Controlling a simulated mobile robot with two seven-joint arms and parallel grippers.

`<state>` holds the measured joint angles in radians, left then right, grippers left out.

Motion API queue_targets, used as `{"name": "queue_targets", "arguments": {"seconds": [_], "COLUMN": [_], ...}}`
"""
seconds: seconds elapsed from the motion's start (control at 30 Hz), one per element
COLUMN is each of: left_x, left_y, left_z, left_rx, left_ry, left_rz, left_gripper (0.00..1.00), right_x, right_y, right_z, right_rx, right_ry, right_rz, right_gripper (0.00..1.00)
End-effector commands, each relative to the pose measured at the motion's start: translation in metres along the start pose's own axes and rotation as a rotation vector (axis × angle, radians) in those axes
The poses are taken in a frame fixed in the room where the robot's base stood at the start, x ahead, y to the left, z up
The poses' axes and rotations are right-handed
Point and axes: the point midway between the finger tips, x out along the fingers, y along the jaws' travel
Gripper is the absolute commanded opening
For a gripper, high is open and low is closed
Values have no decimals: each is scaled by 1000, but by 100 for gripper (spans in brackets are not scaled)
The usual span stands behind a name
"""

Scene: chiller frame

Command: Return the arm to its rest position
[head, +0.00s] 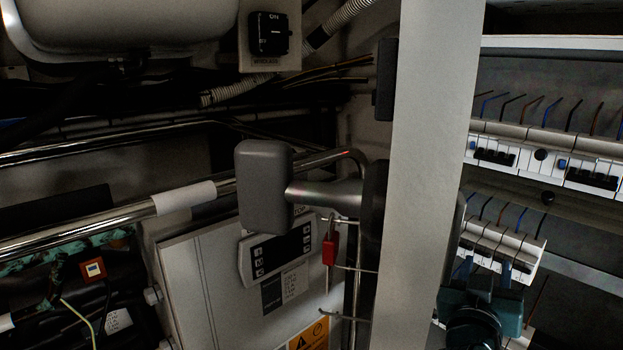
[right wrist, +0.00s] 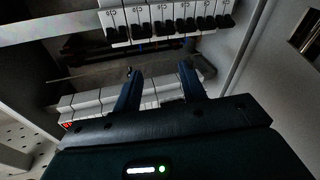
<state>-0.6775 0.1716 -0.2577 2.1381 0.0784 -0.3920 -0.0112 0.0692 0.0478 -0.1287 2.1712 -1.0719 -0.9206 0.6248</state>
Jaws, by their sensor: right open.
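My right gripper (head: 486,266) is at the lower right of the head view, in front of the breaker rows. Its two blue fingers stand apart, with nothing seen between them. In the right wrist view the fingers of the same gripper (right wrist: 158,72) point at the breaker panel, between an upper breaker row (right wrist: 165,22) and a lower one (right wrist: 85,101). I cannot tell whether the fingers touch the lower row. My left gripper is not in view.
A pale upright post (head: 432,130) stands left of my right gripper. A grey handle (head: 265,185) projects at the centre, before a white controller box (head: 205,275) with a red tag (head: 330,247). Steel pipes (head: 110,217) cross at left. A black switch (head: 269,33) is above.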

Motion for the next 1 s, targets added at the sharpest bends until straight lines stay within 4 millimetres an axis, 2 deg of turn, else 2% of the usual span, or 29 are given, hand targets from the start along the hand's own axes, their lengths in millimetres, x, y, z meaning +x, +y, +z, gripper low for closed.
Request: {"name": "queue_targets", "arguments": {"seconds": [0.03, 0.1, 0.17, 0.2, 0.3, 0.4, 0.5, 0.63, 0.73, 1.0], "left_x": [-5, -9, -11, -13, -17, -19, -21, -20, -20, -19], "left_y": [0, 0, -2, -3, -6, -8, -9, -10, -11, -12], "left_z": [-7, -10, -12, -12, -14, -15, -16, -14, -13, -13], "left_rx": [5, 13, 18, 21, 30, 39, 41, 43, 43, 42], "left_ry": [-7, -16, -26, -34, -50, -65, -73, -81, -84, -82], "left_rz": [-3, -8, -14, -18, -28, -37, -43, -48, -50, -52], "left_gripper": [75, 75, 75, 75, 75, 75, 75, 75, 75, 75], "right_x": [-12, -37, -64, -86, -144, -200, -242, -272, -279, -279], "right_y": [-18, -43, -59, -68, -79, -79, -74, -68, -67, -67], "right_z": [27, 68, 101, 122, 166, 196, 212, 223, 225, 225], "right_rx": [-57, -114, -145, -156, -155, -123, -83, -44, -33, -32], "right_ry": [-67, -153, -222, -267, -374, -465, -530, -578, -587, -587], "right_rz": [-113, -280, -416, -504, -697, -838, -925, -976, -987, -987], "right_gripper": [42, 42, 42, 42, 42, 42, 42, 42, 42, 42]}}
